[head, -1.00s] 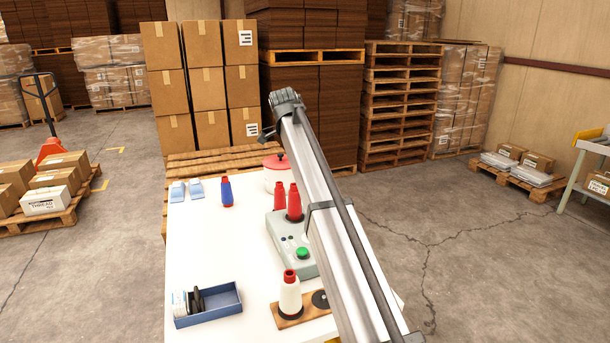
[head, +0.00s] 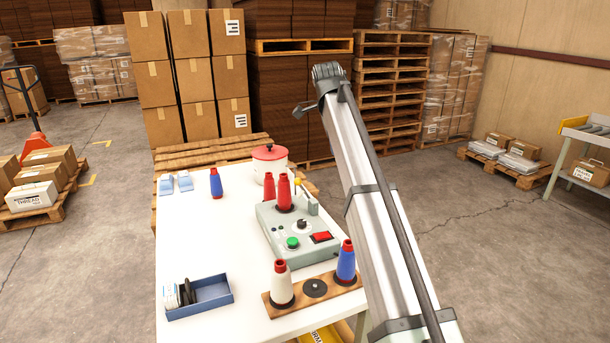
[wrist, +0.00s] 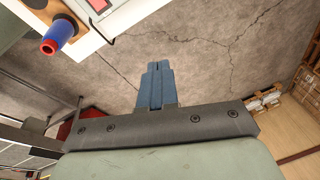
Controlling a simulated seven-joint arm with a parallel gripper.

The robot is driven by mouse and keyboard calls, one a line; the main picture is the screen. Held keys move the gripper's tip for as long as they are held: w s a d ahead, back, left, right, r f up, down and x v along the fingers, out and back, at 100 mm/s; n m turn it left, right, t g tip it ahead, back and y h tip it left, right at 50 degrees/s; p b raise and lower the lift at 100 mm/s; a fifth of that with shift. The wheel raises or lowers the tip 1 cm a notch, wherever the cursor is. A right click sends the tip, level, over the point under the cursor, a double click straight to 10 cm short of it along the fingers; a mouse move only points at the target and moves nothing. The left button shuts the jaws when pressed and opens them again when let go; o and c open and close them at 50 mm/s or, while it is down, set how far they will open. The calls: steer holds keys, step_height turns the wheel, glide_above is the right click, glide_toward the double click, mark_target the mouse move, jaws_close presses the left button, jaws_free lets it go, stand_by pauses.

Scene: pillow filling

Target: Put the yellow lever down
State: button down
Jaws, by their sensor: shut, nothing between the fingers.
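The control box (head: 290,240), grey-green, stands on the white table, with a green button and a red switch on its face. A small yellow-tipped piece (head: 297,184), which looks like the yellow lever, stands up at the back of the box beside the red cones. It is tiny, and I cannot tell its exact tilt. My gripper (wrist: 157,66) shows blue fingers closed together and empty in the wrist view. It is over the floor, away from the box, whose edge shows at the upper left. The head view does not clearly show my fingers.
A wooden stand (head: 313,301) at the table's front holds a white cone (head: 281,287) and a blue cone (head: 346,264). A blue tray (head: 212,298) sits front left. A red-lidded pot (head: 270,165) stands behind the box.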

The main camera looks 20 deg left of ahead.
steer(key=s+n+y, duration=0.1)
steer(key=s+y, duration=0.1)
steer(key=s, duration=0.1)
steer(key=n+y, duration=0.2)
steer(key=n, duration=0.1)
glide_above(303, 192)
steer(key=s+d, duration=0.2)
step_height(303, 192, down, 10)
steer(key=shift+w+a+g, duration=0.15)
steer(key=shift+a+g, duration=0.1)
steer(key=shift+g, duration=0.05)
steer(key=shift+f, duration=0.1)
steer(key=shift+s+a+f+h, duration=0.1)
steer(key=shift+s+a+h, duration=0.15)
steer(key=shift+h, duration=0.15)
